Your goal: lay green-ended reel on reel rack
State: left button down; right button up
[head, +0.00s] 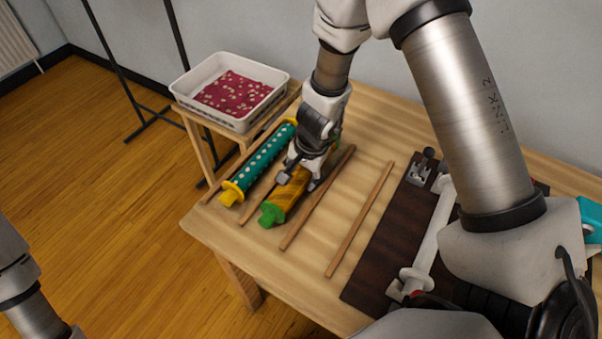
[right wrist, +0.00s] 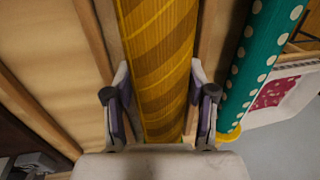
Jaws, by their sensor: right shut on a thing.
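The green-ended reel (head: 285,196), wound with yellow and brown striped cloth, lies lengthwise along the wooden rails of the reel rack (head: 318,197), with its green near end clear. My right gripper (head: 300,178) is shut on it from above, one finger on each side, as the right wrist view also shows for the striped reel (right wrist: 160,60). It sits between two rails; I cannot tell whether it rests on them or hangs just above. A teal dotted reel with yellow ends (head: 262,160) lies parallel on its left. My left gripper is out of frame.
A white basket (head: 180,88) with dotted red cloth (head: 235,92) stands behind the table's left corner. A dark board with a white bar (head: 385,245) lies right of the rails. The gap between the two right-hand rails is empty.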

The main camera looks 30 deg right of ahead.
jog(key=o, duration=1.4)
jog(key=shift+w, duration=0.1)
jog(key=r, duration=0.4)
jog(key=s+r, duration=0.1)
jog(key=r, duration=0.3)
jog(key=s+d+r, duration=0.1)
jog(key=r, duration=0.2)
jog(key=shift+s+r, duration=0.1)
jog(key=shift+r, duration=0.3)
jog(key=shift+f, duration=0.1)
